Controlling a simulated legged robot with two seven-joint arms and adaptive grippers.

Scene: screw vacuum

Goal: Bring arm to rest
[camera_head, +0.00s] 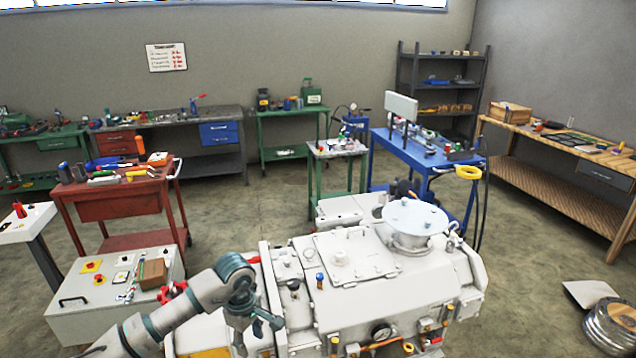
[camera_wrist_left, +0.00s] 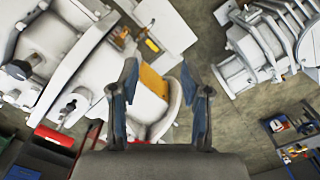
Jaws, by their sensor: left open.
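My left arm comes in from the bottom left in the head view. My left gripper (camera_head: 254,324) is at the left end of the white vacuum machine (camera_head: 360,285), and appears above or in front of it. In the left wrist view the two fingers of the left gripper (camera_wrist_left: 157,92) are spread apart with nothing between them. The machine's white body (camera_wrist_left: 70,60) and a yellow part (camera_wrist_left: 153,82) lie beyond the fingers. How far the fingers are from the machine is hard to tell. My right gripper does not show in either view.
A grey control box (camera_head: 110,310) with buttons stands left of the arm. A red tool cart (camera_head: 115,205) is behind it. A blue table (camera_head: 425,150) stands behind the machine. A wooden workbench (camera_head: 560,140) is at the right.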

